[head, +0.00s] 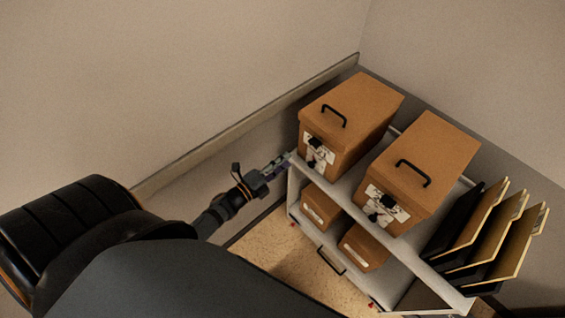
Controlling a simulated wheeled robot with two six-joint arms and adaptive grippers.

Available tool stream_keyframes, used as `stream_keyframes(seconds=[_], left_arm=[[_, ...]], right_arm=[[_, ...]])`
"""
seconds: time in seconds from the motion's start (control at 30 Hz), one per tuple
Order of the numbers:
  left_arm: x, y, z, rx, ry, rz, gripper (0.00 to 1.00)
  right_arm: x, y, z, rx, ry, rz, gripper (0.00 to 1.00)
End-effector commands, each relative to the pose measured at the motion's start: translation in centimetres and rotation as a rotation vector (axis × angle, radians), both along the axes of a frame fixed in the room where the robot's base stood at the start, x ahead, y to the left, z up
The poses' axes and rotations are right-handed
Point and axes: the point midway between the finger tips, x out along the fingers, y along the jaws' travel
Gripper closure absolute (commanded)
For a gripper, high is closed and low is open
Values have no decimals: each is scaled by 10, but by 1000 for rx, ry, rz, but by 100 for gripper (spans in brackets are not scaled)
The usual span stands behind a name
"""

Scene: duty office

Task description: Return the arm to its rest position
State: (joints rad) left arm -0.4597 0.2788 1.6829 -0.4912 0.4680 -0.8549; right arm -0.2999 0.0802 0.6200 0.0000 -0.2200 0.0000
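My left arm comes in from the lower left. Its dark gripper (278,163) points to the upper right, with its thin fingers close to the left corner of the shelf unit (345,184). The fingers are small and seen at a slant, so I cannot tell whether they are open or shut, or whether they touch the shelf. No held object can be made out. My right gripper is not in view.
Two brown boxes with black handles, the left one (350,112) and the right one (434,158), stand on the top shelf beside upright folders (488,240). Smaller boxes (321,207) sit below. A wall (180,80) rises behind. Bare floor (285,245) shows before the unit.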

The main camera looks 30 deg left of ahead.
Motion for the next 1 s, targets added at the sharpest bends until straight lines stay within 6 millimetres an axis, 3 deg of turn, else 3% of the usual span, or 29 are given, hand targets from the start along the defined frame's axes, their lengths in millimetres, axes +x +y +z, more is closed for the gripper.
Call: stream_keyframes(seconds=[0.37, 0.47, 0.57, 0.67, 0.73, 0.87, 0.9, 1.0], left_arm=[[0, 0, -1, -1, 3, 1, 66], [-1, 7, -18, -36, 52, 30, 66], [-8, 27, -71, -138, 205, 126, 66], [-33, 53, -150, -302, 429, 287, 66], [-61, 68, -204, -423, 585, 417, 66], [-133, 82, -295, -631, 853, 680, 66], [-160, 83, -320, -690, 928, 767, 66], [-228, 79, -368, -821, 1096, 985, 66]], right_arm=[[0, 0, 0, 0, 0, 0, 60], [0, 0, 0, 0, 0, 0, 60], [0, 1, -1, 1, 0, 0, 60], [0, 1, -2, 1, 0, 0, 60], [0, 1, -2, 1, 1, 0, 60], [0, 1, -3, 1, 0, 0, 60], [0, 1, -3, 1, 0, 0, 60], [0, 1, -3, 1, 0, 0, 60]])
